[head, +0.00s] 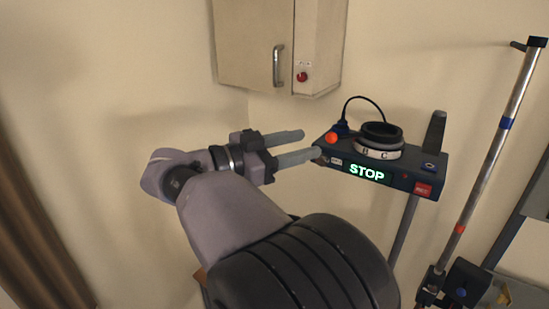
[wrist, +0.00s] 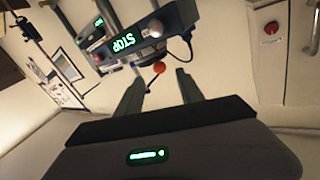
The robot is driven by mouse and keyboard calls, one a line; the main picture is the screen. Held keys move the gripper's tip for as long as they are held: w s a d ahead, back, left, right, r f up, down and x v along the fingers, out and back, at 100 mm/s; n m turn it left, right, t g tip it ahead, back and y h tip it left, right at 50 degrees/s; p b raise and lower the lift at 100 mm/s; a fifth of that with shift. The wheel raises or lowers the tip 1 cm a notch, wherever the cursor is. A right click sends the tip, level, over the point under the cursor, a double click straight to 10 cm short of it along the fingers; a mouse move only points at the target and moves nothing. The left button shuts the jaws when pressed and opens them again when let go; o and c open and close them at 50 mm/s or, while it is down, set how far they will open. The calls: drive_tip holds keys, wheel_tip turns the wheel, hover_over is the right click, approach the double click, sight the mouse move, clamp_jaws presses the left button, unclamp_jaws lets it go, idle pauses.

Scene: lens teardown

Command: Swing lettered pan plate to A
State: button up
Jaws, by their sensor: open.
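The lettered pan plate (head: 366,152) is a pale ring with the letters B and C showing on its near side. It sits under a dark round collar (head: 381,131) on top of a dark control box (head: 428,176). The box has a lit green STOP display, which also shows upside down in the wrist view (wrist: 124,43). My gripper (head: 311,143) is open and empty, with its fingers pointing right toward the left end of the box. In the wrist view my gripper (wrist: 159,72) shows both fingers apart. I cannot make out the plate's letters there.
A red-orange button (head: 331,138) is on the box's left end, close to my fingertips. A dark cable (head: 366,98) loops above the box. A wall cabinet (head: 253,45) hangs behind. A metal pole (head: 492,140) stands at the right.

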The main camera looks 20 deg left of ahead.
drive_tip(key=v, duration=0.6)
drive_tip(key=shift+s+b, duration=0.15)
drive_tip(key=shift+b, duration=0.25)
drive_tip(key=shift+a, duration=0.1)
